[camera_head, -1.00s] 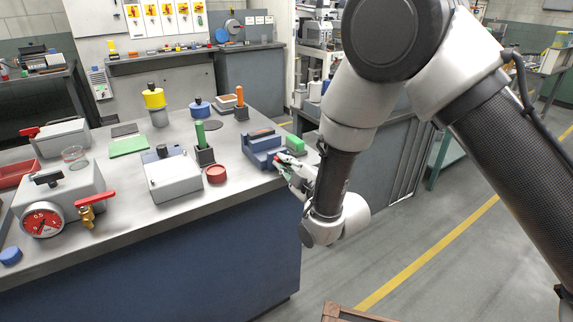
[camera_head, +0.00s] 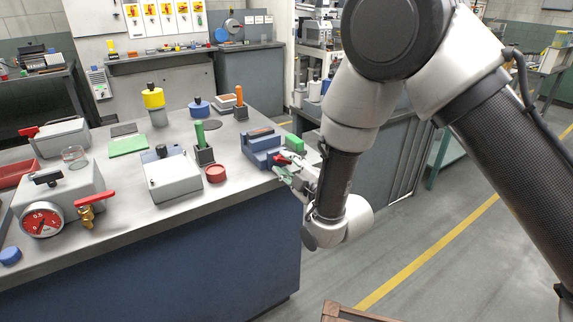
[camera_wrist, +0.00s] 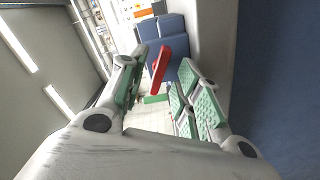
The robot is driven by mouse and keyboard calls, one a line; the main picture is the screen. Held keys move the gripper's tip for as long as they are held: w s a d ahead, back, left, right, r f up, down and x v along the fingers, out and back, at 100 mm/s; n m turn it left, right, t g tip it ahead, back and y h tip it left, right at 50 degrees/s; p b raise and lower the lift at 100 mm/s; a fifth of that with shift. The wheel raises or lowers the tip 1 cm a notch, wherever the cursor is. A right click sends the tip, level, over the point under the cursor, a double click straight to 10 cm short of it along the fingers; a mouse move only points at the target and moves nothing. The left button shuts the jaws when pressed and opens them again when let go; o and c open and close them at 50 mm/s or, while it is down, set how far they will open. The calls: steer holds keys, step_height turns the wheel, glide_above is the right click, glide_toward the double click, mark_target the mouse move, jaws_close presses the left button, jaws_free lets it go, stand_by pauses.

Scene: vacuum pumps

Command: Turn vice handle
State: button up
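The blue vice (camera_head: 262,147) stands at the right front corner of the workbench. Its red handle (camera_head: 282,160) is on the side facing my gripper. In the wrist view the blue vice (camera_wrist: 168,32) is straight ahead. The red handle (camera_wrist: 160,70) stands tilted between my two green-padded fingers. My gripper (camera_head: 287,167) is beside the vice at the bench edge. In the wrist view my gripper (camera_wrist: 163,78) is open, with gaps visible between the pads and the handle. Its contact with the handle cannot be made out in the head view.
Floor beyond the bench's right side is clear.

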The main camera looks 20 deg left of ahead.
steer(key=shift+s+d, duration=0.35)
steer(key=v, duration=0.6)
stand_by(0.5)
steer(key=shift+c, duration=0.3)
steer(key=shift+w+a+n, duration=0.3)
steer(key=shift+w+a, duration=0.05)
steer(key=shift+x, duration=3.55)
